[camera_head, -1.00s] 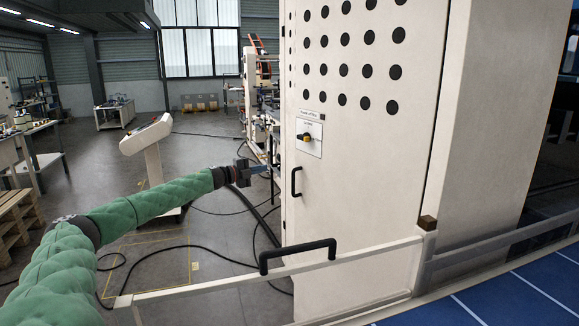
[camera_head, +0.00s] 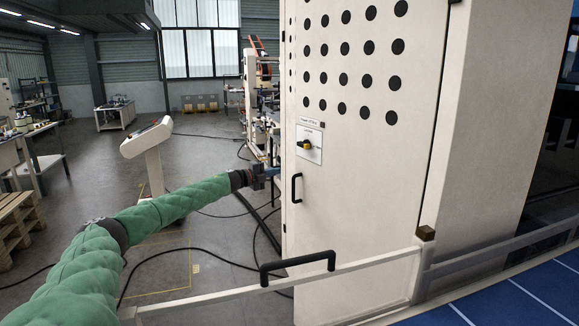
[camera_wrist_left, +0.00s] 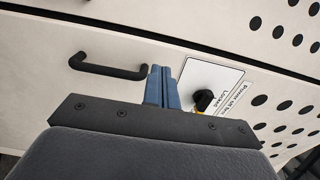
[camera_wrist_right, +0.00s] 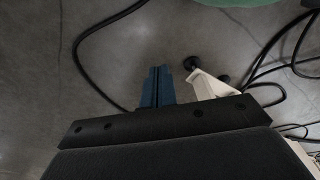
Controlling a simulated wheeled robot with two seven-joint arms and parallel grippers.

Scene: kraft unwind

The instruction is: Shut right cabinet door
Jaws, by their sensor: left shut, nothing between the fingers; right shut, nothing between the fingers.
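The tall off-white cabinet door (camera_head: 358,200) fills the middle of the head view. It has rows of black holes, a black handle (camera_head: 296,188) and a yellow-black rotary switch (camera_head: 305,144). My left gripper (camera_head: 275,172) is at the door's left edge, close to the handle. In the left wrist view its blue fingers (camera_wrist_left: 161,87) are together and empty, between the handle (camera_wrist_left: 107,68) and the switch (camera_wrist_left: 204,99). Contact with the door cannot be told. A dark gap runs along the panel in that view. My right gripper (camera_wrist_right: 157,87) is shut and empty above the grey floor.
A low off-white rail with a black handle (camera_head: 297,264) crosses in front of the door. A slanted control stand (camera_head: 148,150) is at left. Black cables (camera_wrist_right: 90,50) lie on the floor. A white foot or bracket (camera_wrist_right: 210,84) stands beside the right fingers.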

